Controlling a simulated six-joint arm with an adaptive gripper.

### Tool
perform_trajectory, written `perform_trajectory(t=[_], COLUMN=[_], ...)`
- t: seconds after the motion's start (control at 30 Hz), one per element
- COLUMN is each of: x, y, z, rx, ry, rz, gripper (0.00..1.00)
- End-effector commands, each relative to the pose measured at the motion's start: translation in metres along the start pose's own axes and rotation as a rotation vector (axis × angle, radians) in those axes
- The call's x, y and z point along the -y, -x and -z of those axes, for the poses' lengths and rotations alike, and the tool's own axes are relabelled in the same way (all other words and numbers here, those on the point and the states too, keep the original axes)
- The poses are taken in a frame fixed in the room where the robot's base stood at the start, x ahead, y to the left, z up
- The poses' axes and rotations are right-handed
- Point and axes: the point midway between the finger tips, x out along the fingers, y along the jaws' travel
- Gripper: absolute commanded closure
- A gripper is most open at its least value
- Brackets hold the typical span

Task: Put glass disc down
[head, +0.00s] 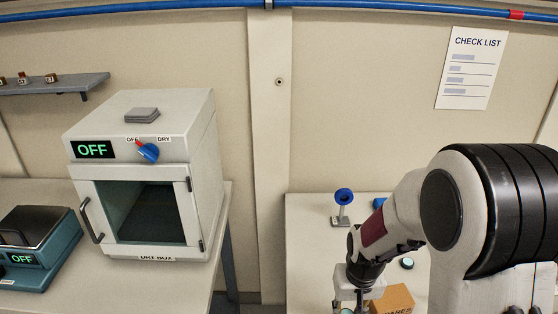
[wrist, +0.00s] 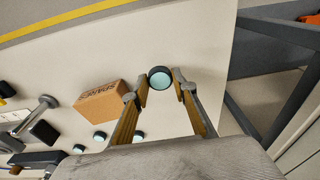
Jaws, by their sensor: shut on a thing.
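The glass disc (wrist: 160,78), pale teal with a dark rim, is between the fingertips of my gripper (wrist: 161,86) in the wrist view. The gripper is shut on it, with a finger at each side. Pale table top shows around the disc; I cannot tell whether the disc touches it. In the head view my gripper (head: 350,302) is low over the right table, at the bottom edge of the picture, and is partly cut off.
A cardboard box (wrist: 101,102) stands left of the gripper. Several similar discs, one of them here (wrist: 138,136), lie near it. A blue ring stand (head: 343,198) is farther back. The dry box (head: 150,180), door closed and reading OFF, is on the left table.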

Motion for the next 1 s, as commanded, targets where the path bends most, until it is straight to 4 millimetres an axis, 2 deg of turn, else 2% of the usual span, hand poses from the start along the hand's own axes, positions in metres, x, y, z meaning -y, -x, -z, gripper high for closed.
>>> perform_trajectory(t=[0.17,0.63,1.0], x=[-0.006,-0.007,-0.014], y=[0.007,0.009,0.036], z=[-0.001,0.002,0.033], rx=[-0.012,-0.012,-0.013], ry=[-0.015,-0.01,0.122], rz=[-0.002,-0.001,0.009], gripper=[0.88,0.88,0.88])
